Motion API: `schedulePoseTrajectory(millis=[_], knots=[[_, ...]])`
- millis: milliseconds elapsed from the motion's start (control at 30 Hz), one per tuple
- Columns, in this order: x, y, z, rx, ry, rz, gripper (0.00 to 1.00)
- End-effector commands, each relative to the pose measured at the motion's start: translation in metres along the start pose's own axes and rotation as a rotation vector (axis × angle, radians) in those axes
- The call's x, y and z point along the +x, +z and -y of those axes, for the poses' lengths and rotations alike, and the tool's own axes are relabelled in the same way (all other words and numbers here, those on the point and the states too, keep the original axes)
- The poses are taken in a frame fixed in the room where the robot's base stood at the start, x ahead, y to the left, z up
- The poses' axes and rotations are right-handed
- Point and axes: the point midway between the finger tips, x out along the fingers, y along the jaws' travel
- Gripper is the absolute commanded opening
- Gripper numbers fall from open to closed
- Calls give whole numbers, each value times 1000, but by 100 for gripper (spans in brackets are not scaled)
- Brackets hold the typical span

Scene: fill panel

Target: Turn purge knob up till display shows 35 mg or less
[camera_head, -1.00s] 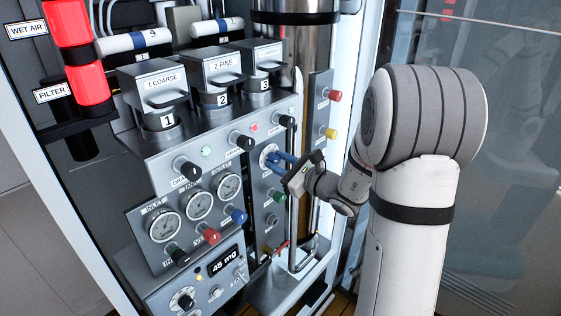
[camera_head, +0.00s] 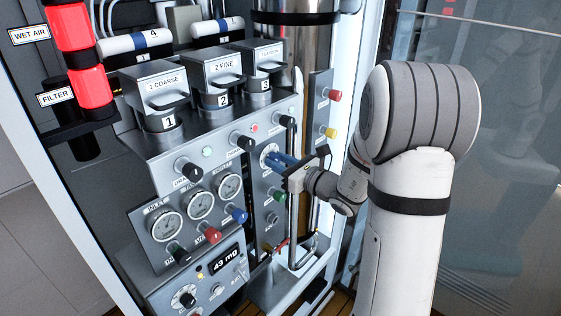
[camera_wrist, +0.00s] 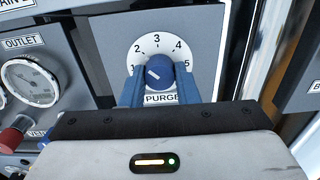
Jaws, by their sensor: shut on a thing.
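The blue purge knob (camera_wrist: 159,72) sits on a white dial numbered 1 to 5, above a PURGE label, in the wrist view. Its white pointer line points up and left, toward the low numbers. My gripper (camera_wrist: 160,84) has one blue finger on each side of the knob and is shut on it. In the head view my gripper (camera_head: 281,161) reaches the panel from the right and its fingers hide most of the knob. The display (camera_head: 225,260) at the lower panel reads 43 mg.
Black, green, red and blue knobs surround the gauges (camera_head: 199,204) left of my gripper. A bent metal pipe (camera_head: 294,225) runs close by my wrist. Filter canisters (camera_head: 158,92) stand above. A red knob (camera_head: 334,95) and a yellow knob (camera_head: 331,132) are at the right.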

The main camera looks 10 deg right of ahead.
Motion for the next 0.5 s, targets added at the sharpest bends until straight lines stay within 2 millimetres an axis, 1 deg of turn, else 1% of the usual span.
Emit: schedulePoseTrajectory(millis=[33,100,133,367,400,500], knots=[[1,6,2,-7,-3,12,5],[1,6,2,-7,-3,13,5],[1,6,2,-7,-3,13,30],[1,4,1,-5,-2,7,48],[1,3,1,-4,-2,7,50],[1,2,1,-4,-1,5,50]])
